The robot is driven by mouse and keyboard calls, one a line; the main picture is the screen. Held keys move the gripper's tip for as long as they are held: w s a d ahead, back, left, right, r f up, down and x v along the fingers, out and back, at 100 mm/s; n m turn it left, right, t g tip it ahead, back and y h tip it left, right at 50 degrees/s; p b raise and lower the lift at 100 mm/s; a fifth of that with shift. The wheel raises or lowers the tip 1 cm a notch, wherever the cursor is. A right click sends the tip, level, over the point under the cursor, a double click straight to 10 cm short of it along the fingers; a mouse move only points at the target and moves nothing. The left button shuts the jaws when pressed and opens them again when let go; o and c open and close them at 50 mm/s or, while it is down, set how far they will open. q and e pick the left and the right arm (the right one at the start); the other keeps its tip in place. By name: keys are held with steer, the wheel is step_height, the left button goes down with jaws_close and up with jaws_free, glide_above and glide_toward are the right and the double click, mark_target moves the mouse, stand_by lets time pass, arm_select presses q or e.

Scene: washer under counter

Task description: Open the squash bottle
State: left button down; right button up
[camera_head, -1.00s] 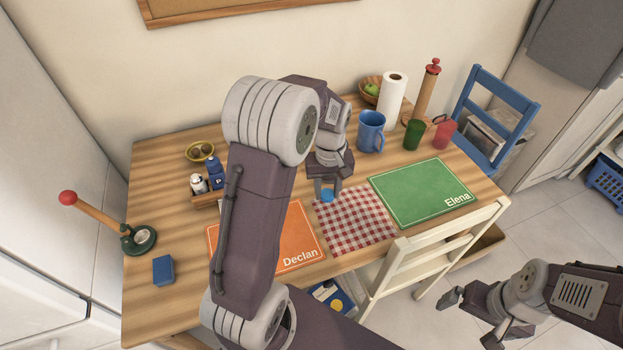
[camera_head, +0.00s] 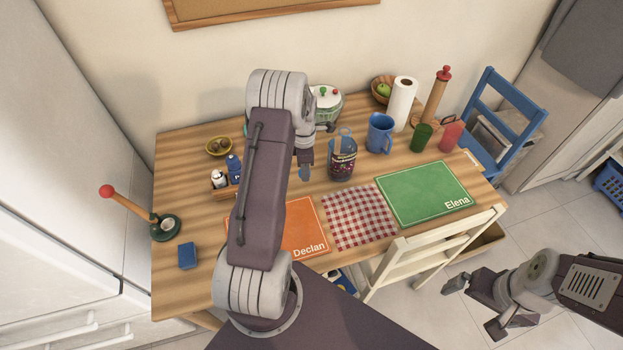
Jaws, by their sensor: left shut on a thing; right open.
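The squash bottle (camera_head: 342,163), dark with a printed label, stands upright on the table behind the checked cloth. My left gripper (camera_head: 304,172) is just left of it, apart from it, pointing down. It is shut on a small blue piece (camera_head: 304,174) that looks like a cap; my arm hides part of this area. The bottle's top is too small to tell clearly whether anything covers it. My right gripper (camera_head: 470,305) is open and empty at the lower right, off the table in front of the white chair.
A blue mug (camera_head: 379,133) stands right of the bottle, with a green cup (camera_head: 421,138) and red cup (camera_head: 451,135) beyond. Orange (camera_head: 303,225) and green (camera_head: 424,194) placemats lie flat in front.

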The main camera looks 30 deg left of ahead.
mark_target(305, 185)
arm_select(q)
steer(key=shift+f, duration=2.75)
steer(key=shift+f, duration=0.15)
steer(key=c, duration=1)
jaws_free()
steer(key=shift+o, duration=0.2)
step_height(305, 185, up, 12)
steer(key=shift+r, duration=0.25)
steer(key=s+d+r+m, duration=0.1)
steer(key=s+d+m, duration=0.7)
steer(key=m, duration=0.5)
steer(key=s+d+r+m+t, duration=0.1)
steer(key=s+d+m, duration=0.7)
steer(key=d+m, duration=0.2)
steer(key=m, duration=0.2)
steer(key=shift+d+r+m, duration=0.2)
steer(key=shift+r+m, duration=0.15)
steer(key=shift+m, duration=0.05)
